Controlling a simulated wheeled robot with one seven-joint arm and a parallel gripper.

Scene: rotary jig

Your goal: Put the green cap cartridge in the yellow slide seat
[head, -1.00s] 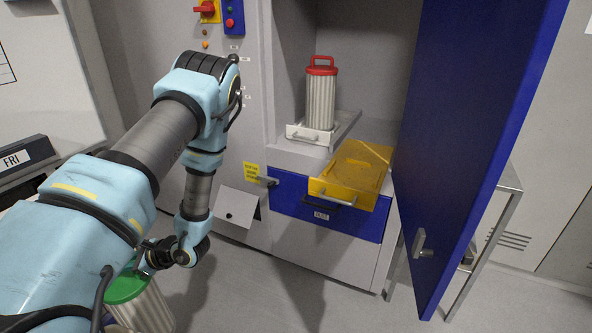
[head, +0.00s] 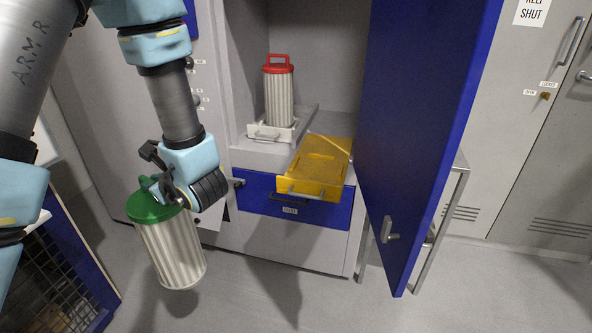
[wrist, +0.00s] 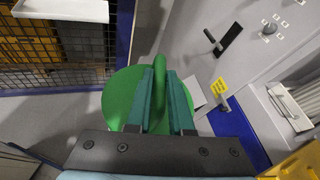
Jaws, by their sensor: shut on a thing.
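The green cap cartridge (head: 172,248) is a pleated white cylinder with a green lid and handle. It hangs in the air, slightly tilted, at the left of the head view. My gripper (head: 160,187) is shut on its handle. In the wrist view the fingers (wrist: 160,95) clasp the green handle above the round green cap (wrist: 121,92); the cartridge body is hidden there. The yellow slide seat (head: 318,168) is pulled out of the cabinet, to the right of my gripper. Its top looks empty. Its edge (wrist: 298,165) shows at the lower right of the wrist view.
A red cap cartridge (head: 279,95) stands on a white slide seat (head: 268,134) beside the yellow one. An open blue door (head: 425,130) stands close on the yellow seat's right. A blue drawer (head: 285,206) lies below. A mesh-sided blue frame (head: 60,270) is at lower left.

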